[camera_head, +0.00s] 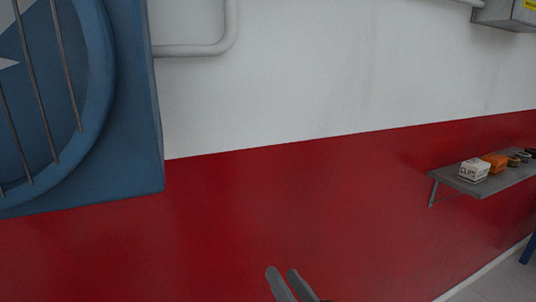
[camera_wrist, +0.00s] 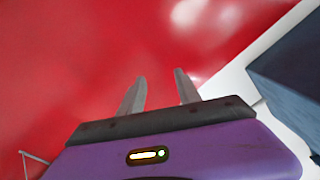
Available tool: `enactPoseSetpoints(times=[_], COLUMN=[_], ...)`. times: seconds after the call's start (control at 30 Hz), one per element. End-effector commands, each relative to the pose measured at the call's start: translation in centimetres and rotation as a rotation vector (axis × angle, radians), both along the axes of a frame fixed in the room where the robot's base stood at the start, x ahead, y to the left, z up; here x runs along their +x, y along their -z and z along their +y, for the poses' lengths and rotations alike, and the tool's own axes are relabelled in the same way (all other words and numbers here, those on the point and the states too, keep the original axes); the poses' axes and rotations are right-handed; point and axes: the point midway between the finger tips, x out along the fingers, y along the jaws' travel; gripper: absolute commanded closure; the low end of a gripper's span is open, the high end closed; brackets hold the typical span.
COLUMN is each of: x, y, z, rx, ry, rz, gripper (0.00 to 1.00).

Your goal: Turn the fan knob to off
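The fan (camera_head: 135,120), a blue square housing with a round grille of grey bars, hangs on the wall at the upper left of the head view. The fan knob does not show in either view. My gripper (camera_head: 283,274) is at the bottom of the head view, to the right of and below the fan housing. Its two grey fingers stand apart with nothing between them. The gripper also shows in the wrist view (camera_wrist: 159,79), with red wall beyond the fingertips.
A grey wall shelf (camera_head: 486,187) at the right holds a white box (camera_head: 474,170), an orange box (camera_head: 495,162) and small dark items. A pipe (camera_head: 195,49) runs on the wall. A dark blue box-like shape (camera_wrist: 295,75) fills the wrist view's right. The wall between fan and shelf is bare.

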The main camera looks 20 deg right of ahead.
Motion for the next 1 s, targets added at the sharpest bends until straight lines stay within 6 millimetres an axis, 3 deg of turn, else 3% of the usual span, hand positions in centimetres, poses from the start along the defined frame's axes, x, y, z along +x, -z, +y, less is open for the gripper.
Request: enactPoseSetpoints(times=[0.03,0.2,0.5,0.73,1.0], x=[1.8,6.3,11.0,11.9,10.4], y=[-2.9,-10.3,-24.7,-35.6,-47.3], z=[-0.3,-0.7,-1.3,-1.4,-1.4], rx=[0.007,0.026,-0.016,-0.108,-0.258], ry=[-0.013,-0.067,-0.157,-0.195,-0.18], rz=[-0.029,-0.075,-0.126,-0.13,-0.098], gripper=[0.6,0.6,0.6,0.6,0.6])
